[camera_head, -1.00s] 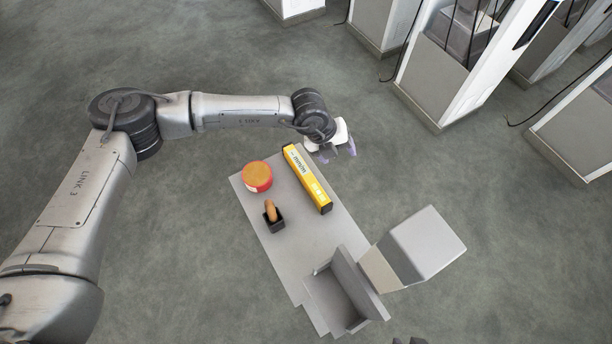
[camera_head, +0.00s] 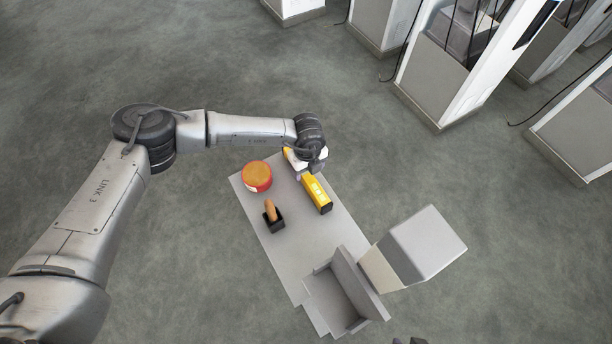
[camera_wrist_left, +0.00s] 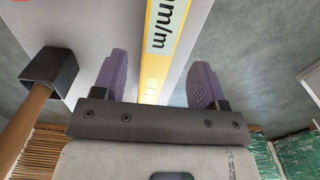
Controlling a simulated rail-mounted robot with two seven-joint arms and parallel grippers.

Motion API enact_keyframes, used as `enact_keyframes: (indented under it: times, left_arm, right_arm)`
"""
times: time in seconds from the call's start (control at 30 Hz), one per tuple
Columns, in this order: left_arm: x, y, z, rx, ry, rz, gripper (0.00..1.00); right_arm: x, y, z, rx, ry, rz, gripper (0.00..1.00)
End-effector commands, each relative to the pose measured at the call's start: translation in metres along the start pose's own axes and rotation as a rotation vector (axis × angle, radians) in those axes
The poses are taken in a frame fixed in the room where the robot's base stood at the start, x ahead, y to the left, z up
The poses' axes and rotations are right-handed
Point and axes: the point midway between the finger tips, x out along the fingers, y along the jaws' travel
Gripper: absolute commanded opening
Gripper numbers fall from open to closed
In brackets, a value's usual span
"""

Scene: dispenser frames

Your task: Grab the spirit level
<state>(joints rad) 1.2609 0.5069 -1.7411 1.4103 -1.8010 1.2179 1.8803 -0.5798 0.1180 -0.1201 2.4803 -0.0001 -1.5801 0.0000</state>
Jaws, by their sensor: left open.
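The yellow spirit level (camera_head: 317,194) with black edges lies on the grey table. My left gripper (camera_head: 308,163) is over its far part and hides that part in the head view. In the left wrist view, the spirit level (camera_wrist_left: 162,50) runs between the two purple fingers of my left gripper (camera_wrist_left: 160,82). The fingers are apart, one on each side of it, with gaps showing. I cannot tell how far above the level they are. My right gripper is not clearly seen.
A grey open bin (camera_head: 347,290) is at the near end of the table (camera_head: 290,258). Tall grey dispensers (camera_head: 455,75) stand behind right.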

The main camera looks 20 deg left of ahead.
Motion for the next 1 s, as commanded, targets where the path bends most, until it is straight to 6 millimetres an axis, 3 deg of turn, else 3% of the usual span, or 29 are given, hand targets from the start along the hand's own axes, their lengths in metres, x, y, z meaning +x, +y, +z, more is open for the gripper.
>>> enact_keyframes:
  times: [0.23, 0.6, 0.93, 1.0]
  left_arm:
    - [0.013, 0.001, -0.001, 0.001, 0.000, 0.001, 0.66]
    - [0.055, 0.002, -0.001, 0.001, 0.000, 0.001, 0.66]
    - [0.059, 0.002, -0.001, 0.001, 0.000, -0.001, 0.66]
    - [0.059, 0.002, -0.001, 0.001, 0.000, -0.001, 0.59]
  right_arm:
    - [0.000, -0.001, 0.000, 0.003, 0.000, -0.002, 0.43]
    - [0.002, 0.000, 0.001, 0.001, 0.000, -0.001, 0.43]
    - [0.002, 0.002, 0.001, -0.007, -0.002, 0.006, 0.43]
    - [0.002, 0.002, 0.001, -0.007, -0.002, 0.005, 0.43]
